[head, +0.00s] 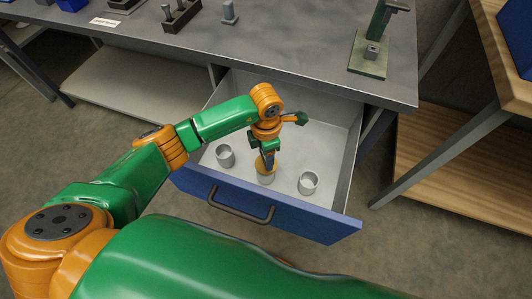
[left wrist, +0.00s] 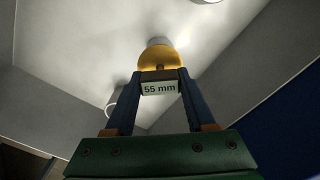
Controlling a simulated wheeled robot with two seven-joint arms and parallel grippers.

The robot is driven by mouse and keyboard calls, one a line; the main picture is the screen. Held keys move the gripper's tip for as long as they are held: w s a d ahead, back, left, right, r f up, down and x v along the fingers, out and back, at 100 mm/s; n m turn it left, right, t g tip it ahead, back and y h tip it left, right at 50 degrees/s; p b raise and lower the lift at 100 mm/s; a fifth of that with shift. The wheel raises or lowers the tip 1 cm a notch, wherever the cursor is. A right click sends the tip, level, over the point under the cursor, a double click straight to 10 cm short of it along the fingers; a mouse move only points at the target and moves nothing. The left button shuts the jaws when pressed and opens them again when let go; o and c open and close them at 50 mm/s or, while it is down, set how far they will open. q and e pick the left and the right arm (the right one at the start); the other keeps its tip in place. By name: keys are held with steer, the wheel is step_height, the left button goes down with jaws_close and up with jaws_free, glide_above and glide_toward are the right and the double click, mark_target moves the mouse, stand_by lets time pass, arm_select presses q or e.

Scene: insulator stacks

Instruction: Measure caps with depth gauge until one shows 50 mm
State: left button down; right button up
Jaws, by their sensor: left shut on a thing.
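My left gripper (head: 268,155) points down into the open drawer and is shut on a yellow depth gauge (left wrist: 157,58). The gauge's display (left wrist: 159,88) reads 55 mm. The gauge sits at the top of the middle grey cap (head: 266,178); whether its probe is fully seated inside is hidden. A second grey cap (head: 225,156) stands to the left and a third (head: 308,183) to the right, both upright and open at the top. Parts of caps also show in the left wrist view. My right gripper is not in view.
The blue-fronted drawer (head: 290,222) is pulled out below a grey workbench (head: 300,50). Its walls surround the caps. On the bench are a green stand (head: 370,55), a dark block with posts (head: 180,15) and a small grey post (head: 229,14).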

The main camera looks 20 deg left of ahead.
arm_select(q)
steer(key=shift+f+b, duration=0.6)
steer(key=shift+f, duration=0.3)
stand_by(0.7)
steer(key=shift+c, duration=0.8)
jaws_free()
steer(key=shift+r, duration=0.1)
